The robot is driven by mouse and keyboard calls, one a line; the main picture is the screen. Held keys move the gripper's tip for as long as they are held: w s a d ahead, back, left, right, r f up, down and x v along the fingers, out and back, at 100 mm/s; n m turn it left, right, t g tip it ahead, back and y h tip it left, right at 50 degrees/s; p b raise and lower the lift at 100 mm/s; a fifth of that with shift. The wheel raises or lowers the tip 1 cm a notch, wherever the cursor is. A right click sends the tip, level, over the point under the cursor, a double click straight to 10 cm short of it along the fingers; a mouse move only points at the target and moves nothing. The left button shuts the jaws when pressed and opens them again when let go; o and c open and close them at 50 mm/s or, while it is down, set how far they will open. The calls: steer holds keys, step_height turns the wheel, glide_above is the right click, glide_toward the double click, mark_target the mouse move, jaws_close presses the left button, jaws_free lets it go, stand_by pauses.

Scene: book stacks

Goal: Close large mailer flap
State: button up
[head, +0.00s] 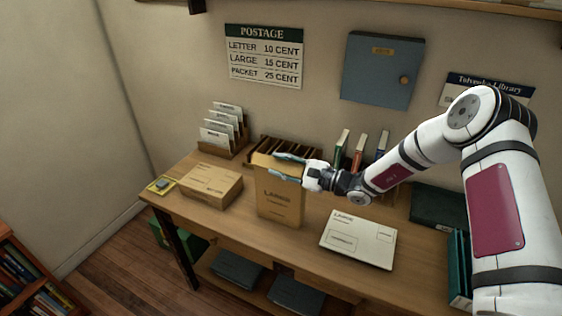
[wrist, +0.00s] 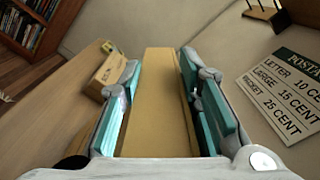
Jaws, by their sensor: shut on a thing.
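A tan mailer (head: 281,205) marked "LARGE" stands upright on the desk in the head view, in front of a dark wooden rack. My gripper (head: 276,164) reaches in from the right at its top, with teal fingers on either side of its upper part. In the wrist view, the tan mailer (wrist: 157,100) runs lengthwise between the fingers of my gripper (wrist: 159,65), which is shut on it. I cannot make out a separate flap edge. A white mailer (head: 358,239), also marked "LARGE", lies flat on the desk to the right.
A cardboard box (head: 210,187) sits left of the tan mailer, with a small yellow pad (head: 161,185) beyond it. A card holder (head: 222,136) and upright books (head: 358,152) stand along the back. A blue cabinet (head: 381,70) hangs on the wall. Bare desk shows between the mailers.

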steer(key=shift+s+f+n, duration=0.2)
steer(key=shift+f+n, duration=0.35)
steer(key=shift+n, duration=0.05)
steer(key=o, duration=1.1)
steer(key=shift+f, duration=0.1)
steer(key=shift+w+r, duration=0.1)
steer(key=shift+r, duration=0.1)
steer(key=shift+d+p, duration=0.1)
steer(key=shift+p, duration=0.2)
steer(key=shift+d, duration=0.35)
steer(key=v, duration=1.1)
steer(key=shift+s, duration=0.2)
